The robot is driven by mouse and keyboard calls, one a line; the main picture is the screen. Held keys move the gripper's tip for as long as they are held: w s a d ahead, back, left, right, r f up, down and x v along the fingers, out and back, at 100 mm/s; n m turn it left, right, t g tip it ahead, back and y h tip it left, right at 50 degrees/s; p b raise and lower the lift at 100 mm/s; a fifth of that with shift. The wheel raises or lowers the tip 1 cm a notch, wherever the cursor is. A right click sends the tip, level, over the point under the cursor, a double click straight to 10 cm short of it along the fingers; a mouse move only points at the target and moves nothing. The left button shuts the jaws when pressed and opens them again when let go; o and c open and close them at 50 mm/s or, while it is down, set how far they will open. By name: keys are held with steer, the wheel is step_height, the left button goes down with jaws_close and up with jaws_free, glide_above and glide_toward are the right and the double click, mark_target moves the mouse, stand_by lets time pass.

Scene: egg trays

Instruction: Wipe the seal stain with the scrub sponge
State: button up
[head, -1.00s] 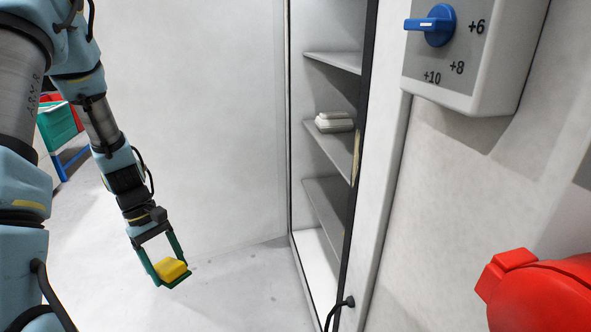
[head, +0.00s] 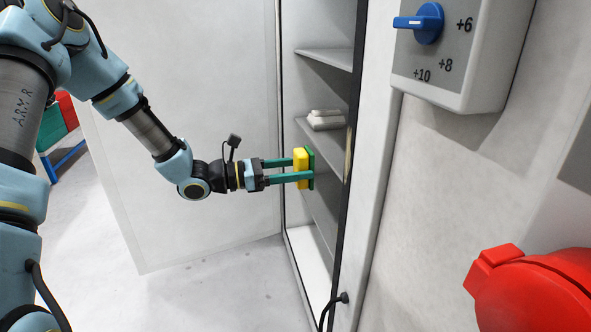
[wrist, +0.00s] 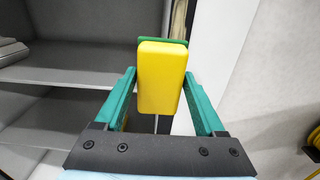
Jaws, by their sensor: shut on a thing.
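The scrub sponge (head: 300,168) is a yellow block with a green face, held upright at the cabinet opening. My gripper (head: 304,169) is shut on it, with green fingers on either side. In the wrist view the yellow side of the sponge (wrist: 160,78) faces the camera, and its green layer shows behind. A tan stain (head: 348,152) marks the dark seal along the cabinet's right edge. A beige strip, likely the same stain (wrist: 179,28), shows just beyond the sponge at upper right in the wrist view. In the head view the sponge is left of the stain, apart from it.
The open cabinet has several grey shelves (head: 325,60). A pale stacked item (head: 326,120) sits on one shelf. A pale door panel (head: 190,220) stands open at left. At right are a blue-knobbed control box (head: 485,60) and a red round object (head: 530,290).

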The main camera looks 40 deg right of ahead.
steer(key=shift+b+x, duration=0.65)
steer(key=shift+x, duration=2.35)
steer(key=shift+x, duration=1.05)
steer(key=shift+s, duration=0.1)
